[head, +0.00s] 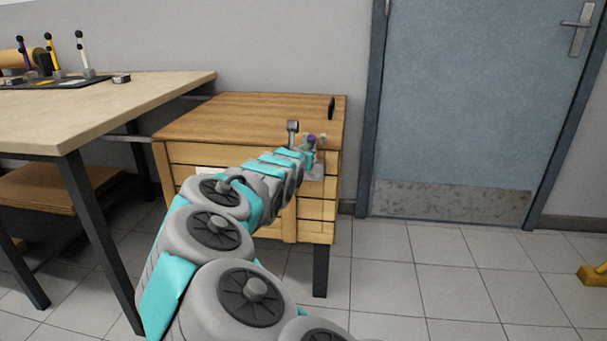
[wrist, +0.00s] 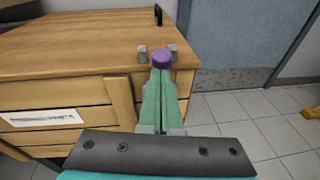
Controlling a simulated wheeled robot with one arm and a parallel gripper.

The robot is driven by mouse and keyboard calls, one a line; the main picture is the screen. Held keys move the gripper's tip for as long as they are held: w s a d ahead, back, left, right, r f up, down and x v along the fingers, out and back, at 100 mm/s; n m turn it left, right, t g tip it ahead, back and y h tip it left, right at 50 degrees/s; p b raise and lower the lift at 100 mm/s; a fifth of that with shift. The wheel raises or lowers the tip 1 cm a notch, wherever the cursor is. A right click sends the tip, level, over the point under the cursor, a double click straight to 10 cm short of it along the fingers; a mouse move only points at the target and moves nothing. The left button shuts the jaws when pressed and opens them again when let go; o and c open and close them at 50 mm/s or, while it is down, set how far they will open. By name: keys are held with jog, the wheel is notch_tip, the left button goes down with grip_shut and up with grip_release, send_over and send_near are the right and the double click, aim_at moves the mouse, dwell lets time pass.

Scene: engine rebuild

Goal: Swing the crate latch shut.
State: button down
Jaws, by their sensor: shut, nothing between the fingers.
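The wooden crate (head: 235,115) stands beside the workbench with its lid flat. It fills the left of the wrist view (wrist: 75,62). The latch's purple knob (wrist: 162,58) shows at the crate's top front edge, near its right corner, between two small grey blocks (wrist: 142,54). The knob also shows in the head view (head: 311,139). My gripper (wrist: 160,72) is shut and empty. Its green fingers point at the knob, with the tips right at it or just in front; I cannot tell whether they touch. The fingers hide the latch arm below the knob.
A black handle (head: 331,108) stands up on the crate lid. The workbench (head: 110,95) with its tools is at the left. A blue-grey door (head: 470,100) is at the right. The tiled floor (head: 440,275) before it is mostly clear.

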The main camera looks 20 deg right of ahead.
jog(key=shift+w+d+r+p, duration=0.45)
jog(key=shift+w+r+p, duration=0.05)
jog(key=shift+w, duration=0.15)
jog(key=shift+w+d+r+p, duration=0.4)
jog(key=shift+w+r+p, duration=0.1)
jog(key=shift+w, duration=0.1)
jog(key=shift+s+a+f, duration=0.1)
jog(key=shift+a, duration=0.05)
jog(key=p, duration=0.3)
send_near(309, 136)
jog(key=s+a+r, duration=0.1)
jog(key=a+r, duration=0.1)
jog(key=shift+s+a+r, duration=0.1)
jog(key=shift+s+a, duration=0.05)
jog(key=shift+s, duration=0.25)
jog(key=shift+s+a+r, duration=0.15)
jog(key=shift+s, duration=0.25)
